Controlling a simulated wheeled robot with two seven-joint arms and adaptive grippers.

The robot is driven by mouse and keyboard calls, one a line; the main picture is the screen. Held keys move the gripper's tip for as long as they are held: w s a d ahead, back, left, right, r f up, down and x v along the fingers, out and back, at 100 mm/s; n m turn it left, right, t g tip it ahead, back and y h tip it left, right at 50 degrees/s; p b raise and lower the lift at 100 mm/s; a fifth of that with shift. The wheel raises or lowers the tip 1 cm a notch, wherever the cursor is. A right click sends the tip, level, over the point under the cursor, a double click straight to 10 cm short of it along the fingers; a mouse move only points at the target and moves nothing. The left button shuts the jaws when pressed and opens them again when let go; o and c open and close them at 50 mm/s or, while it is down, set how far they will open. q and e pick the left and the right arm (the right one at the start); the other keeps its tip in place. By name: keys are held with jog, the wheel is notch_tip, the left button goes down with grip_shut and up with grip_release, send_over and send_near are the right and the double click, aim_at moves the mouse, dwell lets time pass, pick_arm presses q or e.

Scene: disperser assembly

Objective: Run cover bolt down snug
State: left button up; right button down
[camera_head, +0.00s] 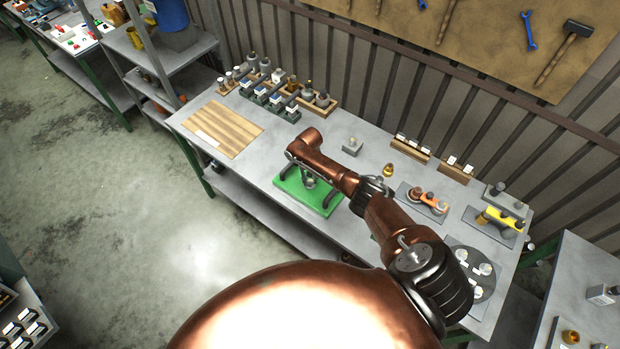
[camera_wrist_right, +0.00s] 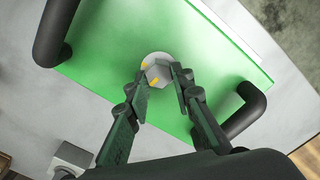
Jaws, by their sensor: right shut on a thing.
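A green cover plate (camera_head: 323,202) with black handles lies on the grey workbench; it also fills much of the right wrist view (camera_wrist_right: 225,60). The cover bolt (camera_wrist_right: 158,72), a grey hex head on a pale round seat with yellow marks, stands near the plate's middle. My right gripper (camera_wrist_right: 161,84) is shut on the bolt head, one fingertip on each side. In the head view the right gripper (camera_head: 309,180) points down at the plate, and my copper arm hides part of it. The bolt is too small there to make out. My left gripper is in neither view.
A wooden board (camera_head: 222,128) lies on the left of the bench, with racks of small parts behind it. A grey block (camera_head: 352,146) and a brass piece (camera_head: 388,170) stand behind my arm. Fixtures and a dark round tray (camera_head: 484,293) occupy the right end.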

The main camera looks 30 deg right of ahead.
aim_at(310, 180)
dwell(0.5)
jog(key=c, duration=1.7)
grip_release()
jog(key=shift+r, duration=0.1)
notch_tip(310, 180, up, 12)
jog(key=shift+f, duration=0.1)
